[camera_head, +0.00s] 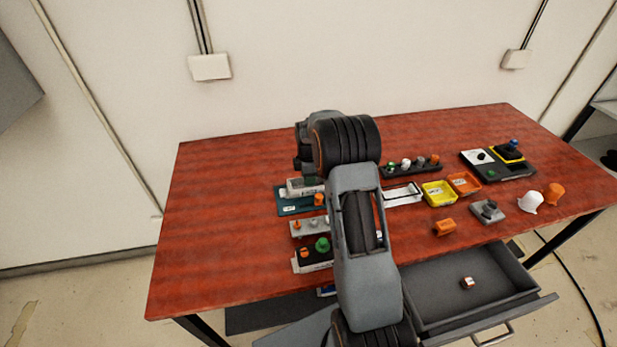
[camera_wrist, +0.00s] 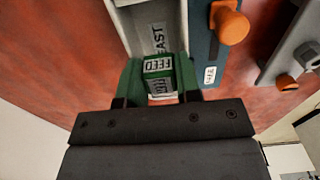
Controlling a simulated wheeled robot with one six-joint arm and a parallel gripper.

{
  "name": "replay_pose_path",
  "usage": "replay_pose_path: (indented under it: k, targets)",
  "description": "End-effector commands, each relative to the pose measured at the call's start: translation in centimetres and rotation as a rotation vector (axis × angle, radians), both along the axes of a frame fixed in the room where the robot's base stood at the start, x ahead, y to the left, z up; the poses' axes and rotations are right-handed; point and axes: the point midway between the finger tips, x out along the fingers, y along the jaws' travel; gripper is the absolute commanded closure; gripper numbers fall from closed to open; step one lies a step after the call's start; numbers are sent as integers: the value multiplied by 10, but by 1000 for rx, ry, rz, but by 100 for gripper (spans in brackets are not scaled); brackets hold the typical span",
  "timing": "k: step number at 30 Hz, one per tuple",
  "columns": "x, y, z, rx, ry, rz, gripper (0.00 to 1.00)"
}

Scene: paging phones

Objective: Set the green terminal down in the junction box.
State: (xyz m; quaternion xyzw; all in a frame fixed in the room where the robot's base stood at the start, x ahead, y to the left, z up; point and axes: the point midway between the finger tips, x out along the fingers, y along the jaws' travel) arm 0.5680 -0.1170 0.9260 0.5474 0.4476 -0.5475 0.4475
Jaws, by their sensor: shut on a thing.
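The green terminal (camera_wrist: 158,66), with a white FEED label, is between the fingertips of my gripper (camera_wrist: 158,80) in the wrist view. The gripper is shut on it. Just beyond it is a long pale grey open box (camera_wrist: 128,22), apparently the junction box, with a label inside that seems to read EAST or FAST. The terminal overlaps the near end of this box in the picture; I cannot tell whether it touches the floor of the box. In the head view the box (camera_head: 296,188) shows left of my arm, which hides the gripper and terminal.
A teal plate (camera_wrist: 207,50) with an orange knob (camera_wrist: 230,24) lies beside the box. Grey strips with knobs (camera_head: 310,228) stand nearer the front. Right of my arm are a yellow tray (camera_head: 438,194) and an orange tray (camera_head: 464,184). A drawer (camera_head: 440,295) stands open. The table's left is clear.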

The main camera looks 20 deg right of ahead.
Motion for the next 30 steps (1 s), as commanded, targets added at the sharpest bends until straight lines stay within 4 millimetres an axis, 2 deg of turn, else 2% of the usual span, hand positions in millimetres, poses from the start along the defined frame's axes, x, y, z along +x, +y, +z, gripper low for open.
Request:
replay_pose_path:
  k: [3, 4, 12, 23, 30]
  targets:
    - [0, 0, 0, 0, 0, 0, 92]
    - [0, 0, 0, 0, 0, 0, 66]
    - [0, 0, 0, 0, 0, 0, 40]
    - [0, 0, 2, 0, 0, 0, 39]
    - [0, 0, 16, 0, -1, 0, 39]
